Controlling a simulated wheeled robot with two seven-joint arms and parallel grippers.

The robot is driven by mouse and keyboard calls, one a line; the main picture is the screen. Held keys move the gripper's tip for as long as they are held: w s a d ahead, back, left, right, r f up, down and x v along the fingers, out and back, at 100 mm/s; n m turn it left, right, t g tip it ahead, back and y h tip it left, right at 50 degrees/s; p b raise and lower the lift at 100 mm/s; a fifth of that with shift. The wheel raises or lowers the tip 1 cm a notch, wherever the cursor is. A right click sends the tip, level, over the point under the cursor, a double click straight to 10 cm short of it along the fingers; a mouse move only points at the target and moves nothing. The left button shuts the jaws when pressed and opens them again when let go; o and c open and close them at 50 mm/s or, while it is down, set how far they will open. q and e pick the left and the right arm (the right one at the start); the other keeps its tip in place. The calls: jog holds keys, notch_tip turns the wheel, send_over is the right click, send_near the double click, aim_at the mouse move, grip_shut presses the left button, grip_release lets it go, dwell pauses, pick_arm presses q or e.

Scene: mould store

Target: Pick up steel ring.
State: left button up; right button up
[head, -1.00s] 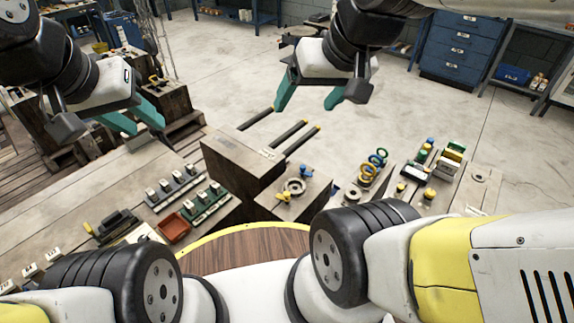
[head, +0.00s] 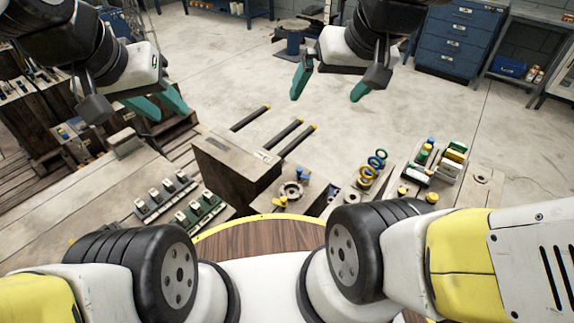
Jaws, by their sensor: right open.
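A grey metal ring-shaped piece (head: 291,190), apparently the steel ring, lies on a low wooden block in the lower middle of the head view. A yellow knob and a blue knob stand beside it. My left gripper (head: 171,114) is at the upper left with its teal fingers apart and nothing seen between them. My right gripper (head: 326,98) is above and beyond the ring in the picture, fingers wide apart and empty. Neither gripper touches the ring.
A taller wooden block (head: 235,165) stands just left of the ring, with several dark yellow-tipped bars (head: 285,133) behind it. Coloured rings (head: 372,167) and small coloured blocks (head: 440,160) are to the right. Switch rows (head: 178,200) lie left.

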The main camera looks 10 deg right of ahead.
jog(key=w+f+g+h, duration=0.15)
jog(key=w+f, duration=0.45)
jog(key=w, duration=0.6)
jog(key=g, duration=0.5)
send_over(292, 193)
jog(key=shift+m+t+h, duration=0.25)
jog(key=shift+m+h, duration=0.05)
jog(key=shift+h, duration=0.05)
jog(key=f, duration=4.2)
jog(key=shift+s+a+f, duration=0.15)
jog(key=shift+s+f, duration=0.15)
jog(key=f, duration=0.7)
jog(key=shift+w, duration=0.35)
jog(key=c, duration=2)
notch_tip(292, 193, up, 10)
jog(key=shift+c, duration=0.2)
